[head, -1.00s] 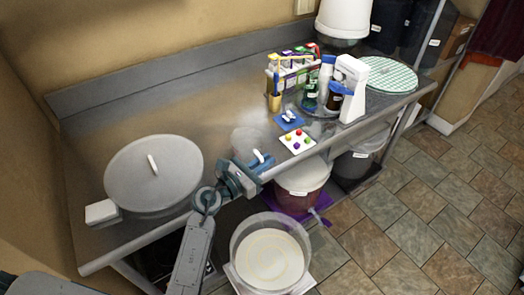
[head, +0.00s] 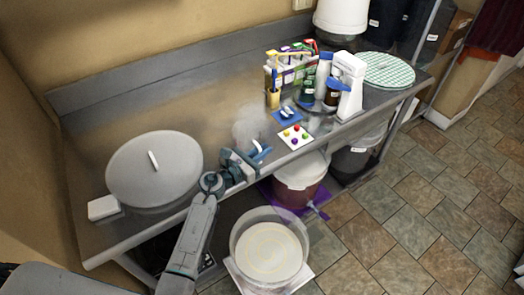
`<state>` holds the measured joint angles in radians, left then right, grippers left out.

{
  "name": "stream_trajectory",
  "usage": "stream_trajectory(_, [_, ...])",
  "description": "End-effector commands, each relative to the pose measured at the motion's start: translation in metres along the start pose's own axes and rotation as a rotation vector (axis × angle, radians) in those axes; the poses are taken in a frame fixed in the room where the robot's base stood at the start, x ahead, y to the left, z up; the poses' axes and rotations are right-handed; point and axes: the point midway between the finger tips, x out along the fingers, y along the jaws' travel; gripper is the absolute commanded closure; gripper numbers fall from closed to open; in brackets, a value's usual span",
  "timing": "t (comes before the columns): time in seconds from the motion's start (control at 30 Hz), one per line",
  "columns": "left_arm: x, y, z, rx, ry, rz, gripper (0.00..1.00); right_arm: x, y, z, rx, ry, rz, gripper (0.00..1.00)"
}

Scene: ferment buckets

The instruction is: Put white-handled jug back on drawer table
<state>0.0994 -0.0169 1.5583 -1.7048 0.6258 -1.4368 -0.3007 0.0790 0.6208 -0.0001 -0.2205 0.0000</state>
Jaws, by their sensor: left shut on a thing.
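The white-handled jug (head: 247,129) is a clear, hard-to-see vessel at the middle front of the steel table (head: 185,110) in the head view. Its white handle (head: 256,145) faces the front edge. My left gripper (head: 255,157) is shut on the jug at the handle side, over the table's front edge. I cannot tell whether the jug's base touches the tabletop. No drawers show on this table. My right gripper is not in view.
A large grey lid (head: 155,175) lies left of the jug. A white card with coloured balls (head: 294,137) and a blue mat (head: 287,117) are close on its right. A clear round tub (head: 270,250) stands below. The tabletop behind the jug is bare.

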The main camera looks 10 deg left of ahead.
Motion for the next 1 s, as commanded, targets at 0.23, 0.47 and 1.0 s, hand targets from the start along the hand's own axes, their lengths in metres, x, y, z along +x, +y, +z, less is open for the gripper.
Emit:
stream_trajectory(0.23, [0.0,0.0,-0.003,0.0,0.0,0.0,0.68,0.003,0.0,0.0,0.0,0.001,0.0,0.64])
stream_trajectory(0.47, [0.0,0.0,-0.002,0.0,0.0,0.0,0.68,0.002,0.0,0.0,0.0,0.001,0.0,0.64])
stream_trajectory(1.0, [-0.086,0.0,-0.005,0.005,0.004,-0.001,0.68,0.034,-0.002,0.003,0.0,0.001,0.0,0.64])
